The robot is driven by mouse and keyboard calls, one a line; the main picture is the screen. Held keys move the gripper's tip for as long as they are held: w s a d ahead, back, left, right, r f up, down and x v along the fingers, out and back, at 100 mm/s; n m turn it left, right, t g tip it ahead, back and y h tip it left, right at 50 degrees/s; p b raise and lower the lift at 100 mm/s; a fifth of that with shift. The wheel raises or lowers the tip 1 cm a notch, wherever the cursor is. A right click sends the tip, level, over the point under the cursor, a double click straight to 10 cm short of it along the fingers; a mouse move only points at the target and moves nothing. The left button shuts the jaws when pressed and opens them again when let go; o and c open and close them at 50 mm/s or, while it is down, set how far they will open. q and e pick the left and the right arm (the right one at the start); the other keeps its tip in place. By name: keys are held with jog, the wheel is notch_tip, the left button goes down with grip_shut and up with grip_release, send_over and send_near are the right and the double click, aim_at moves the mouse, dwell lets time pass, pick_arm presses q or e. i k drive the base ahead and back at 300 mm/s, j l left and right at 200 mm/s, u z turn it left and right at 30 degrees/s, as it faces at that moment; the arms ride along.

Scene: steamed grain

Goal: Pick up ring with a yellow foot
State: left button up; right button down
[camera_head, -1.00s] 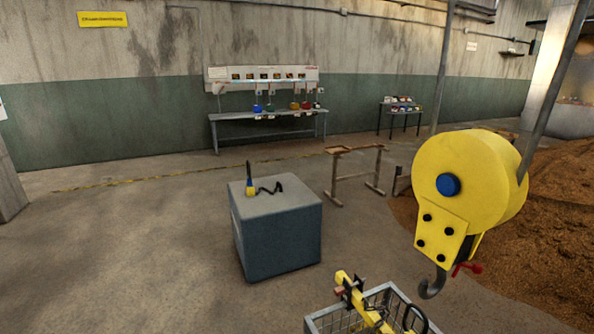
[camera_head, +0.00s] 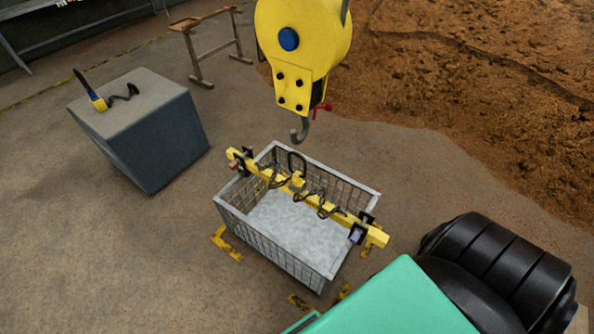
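A dark ring (camera_head: 297,163) stands upright at the middle of a yellow beam (camera_head: 345,219). A small yellow block at its base looks like its foot (camera_head: 298,181). The beam lies across a grey wire-mesh basket (camera_head: 232,217), its ends reaching past the rim. A grey hook (camera_head: 300,130) hangs beneath a big yellow hoist block (camera_head: 320,40), above and behind the basket; it appears apart from the ring. Neither of my grippers is in view.
A grey cube-shaped block (camera_head: 162,140) stands at left with a blue-and-yellow tool (camera_head: 95,98) on top. Brown grain (camera_head: 470,80) covers the right side. A green surface (camera_head: 400,305) and black ribbed object (camera_head: 500,270) fill the lower right.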

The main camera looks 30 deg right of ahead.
aim_at(296, 180)
jog(key=i+j, duration=0.4)
jog(key=i+j+z, duration=0.2)
jog(key=z, duration=0.25)
jog(key=i+j+z, duration=0.15)
jog(key=j+z, duration=0.25)
jog(key=i+j+z, duration=0.15)
jog(key=z, duration=0.3)
jog(key=j+z, duration=0.4)
jog(key=z, duration=0.55)
jog(key=i+j, duration=0.05)
